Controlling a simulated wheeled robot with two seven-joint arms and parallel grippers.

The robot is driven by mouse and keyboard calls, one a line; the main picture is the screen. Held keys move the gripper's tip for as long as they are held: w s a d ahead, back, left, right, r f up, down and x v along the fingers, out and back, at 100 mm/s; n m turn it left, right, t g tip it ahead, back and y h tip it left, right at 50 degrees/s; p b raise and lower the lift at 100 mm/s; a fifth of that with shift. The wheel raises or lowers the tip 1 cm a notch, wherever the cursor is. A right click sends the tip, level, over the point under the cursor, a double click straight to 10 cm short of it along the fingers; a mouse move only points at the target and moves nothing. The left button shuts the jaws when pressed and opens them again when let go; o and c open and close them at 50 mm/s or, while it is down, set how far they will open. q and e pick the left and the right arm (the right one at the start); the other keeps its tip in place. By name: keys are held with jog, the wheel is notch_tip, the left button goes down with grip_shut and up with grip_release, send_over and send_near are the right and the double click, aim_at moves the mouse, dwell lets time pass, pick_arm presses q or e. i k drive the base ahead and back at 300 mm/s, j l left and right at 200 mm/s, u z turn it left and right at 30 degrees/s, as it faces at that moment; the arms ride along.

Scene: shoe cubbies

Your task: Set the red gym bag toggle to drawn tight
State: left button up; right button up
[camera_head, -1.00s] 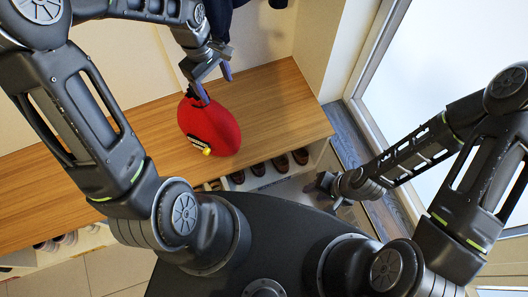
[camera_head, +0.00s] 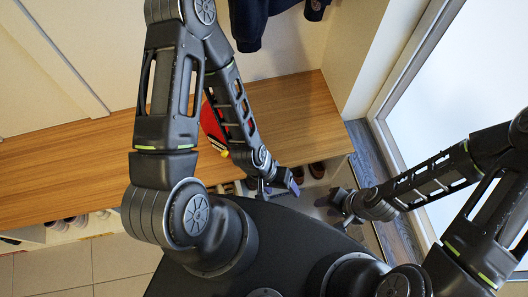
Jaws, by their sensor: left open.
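The red gym bag (camera_head: 211,124) sits on the wooden bench, largely hidden behind my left forearm. A small yellow piece (camera_head: 224,153), which looks like its toggle, shows at the bag's lower front edge. Whether the toggle is tight or loose is too small to tell. My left gripper (camera_head: 281,188) is open and empty, in front of the bench, to the right of and below the bag and apart from it. My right gripper (camera_head: 335,204) hangs low at the right, away from the bag; its fingers are too unclear to read.
The wooden bench (camera_head: 65,170) runs along the wall, with clear top on both sides of the bag. Brown shoes (camera_head: 317,170) sit in cubbies below it. Dark clothing (camera_head: 250,22) hangs above. A bright glazed panel (camera_head: 465,80) stands at the right.

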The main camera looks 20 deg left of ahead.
aim_at(224, 153)
jog(key=i+j+u, duration=0.1)
jog(key=u, duration=1.1)
